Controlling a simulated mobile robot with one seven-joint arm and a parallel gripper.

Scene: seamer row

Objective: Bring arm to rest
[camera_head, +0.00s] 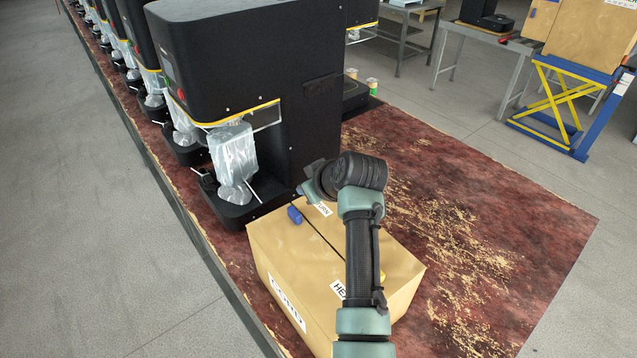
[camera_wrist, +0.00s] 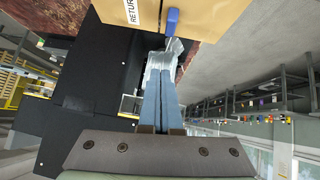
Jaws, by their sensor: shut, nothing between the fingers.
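My arm rises from the bottom of the head view and bends over the cardboard box (camera_head: 275,245). Its wrist end is above the box's far side, near the black seamer. My gripper shows in the wrist view (camera_wrist: 164,80), its two blue-grey fingers shut together with nothing between them. The fingertips overlap a clear, shiny wrapped part (camera_wrist: 163,58) in the picture; I see no sign that they hold it.
The black seamer (camera_head: 240,60) stands close beside the box, with a shiny wrapped part (camera_head: 234,155) at its front. The reddish worn mat (camera_head: 480,230) is open to the right. A blue-and-yellow lift table (camera_head: 560,105) stands farther back.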

